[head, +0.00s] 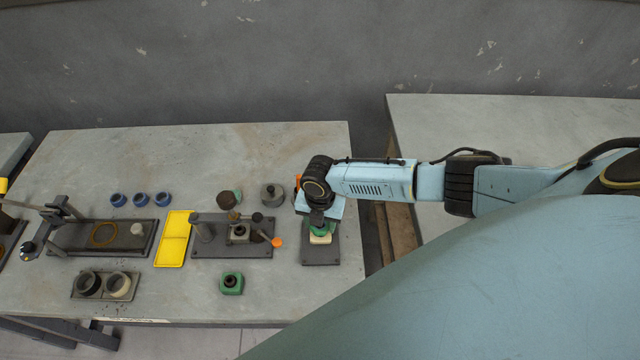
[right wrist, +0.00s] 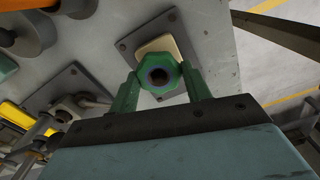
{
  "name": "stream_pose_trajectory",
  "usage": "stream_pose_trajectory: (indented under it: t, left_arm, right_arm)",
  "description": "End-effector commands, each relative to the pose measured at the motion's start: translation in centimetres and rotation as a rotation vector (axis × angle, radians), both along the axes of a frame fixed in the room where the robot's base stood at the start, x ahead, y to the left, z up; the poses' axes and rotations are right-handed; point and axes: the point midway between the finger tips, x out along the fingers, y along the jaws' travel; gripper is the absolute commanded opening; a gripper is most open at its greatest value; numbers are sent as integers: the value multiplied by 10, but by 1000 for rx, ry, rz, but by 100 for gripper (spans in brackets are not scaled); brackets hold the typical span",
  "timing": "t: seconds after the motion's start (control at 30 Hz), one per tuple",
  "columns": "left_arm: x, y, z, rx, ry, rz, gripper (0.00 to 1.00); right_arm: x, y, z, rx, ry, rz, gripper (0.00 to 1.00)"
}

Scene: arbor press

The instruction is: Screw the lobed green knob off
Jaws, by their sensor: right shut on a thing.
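The lobed green knob (right wrist: 160,76) shows in the right wrist view with a dark hole in its middle. My right gripper (right wrist: 162,88) has its two green fingers closed on either side of it. A cream block (right wrist: 160,46) shows just beyond the knob, above a grey base plate (right wrist: 132,46). In the head view my right gripper (head: 320,222) points down over this plate (head: 320,256) at the table's right end, and the knob is mostly hidden under it. Whether the knob still sits on a thread cannot be seen. My left gripper is not in view.
Left of the plate stands a fixture with an orange-tipped lever (head: 277,241). A yellow tray (head: 173,240), blue rings (head: 140,199) and a grey round part (head: 272,194) are further left or behind. The table's right edge is close.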

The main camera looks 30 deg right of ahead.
Motion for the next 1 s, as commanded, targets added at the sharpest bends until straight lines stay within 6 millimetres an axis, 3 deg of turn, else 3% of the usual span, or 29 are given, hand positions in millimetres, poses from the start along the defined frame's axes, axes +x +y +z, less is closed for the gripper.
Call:
stream_pose_trajectory:
  t: [1.0]
  left_arm:
    - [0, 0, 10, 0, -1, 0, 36]
  right_arm:
    - [0, 0, 14, -1, 1, -1, 20]
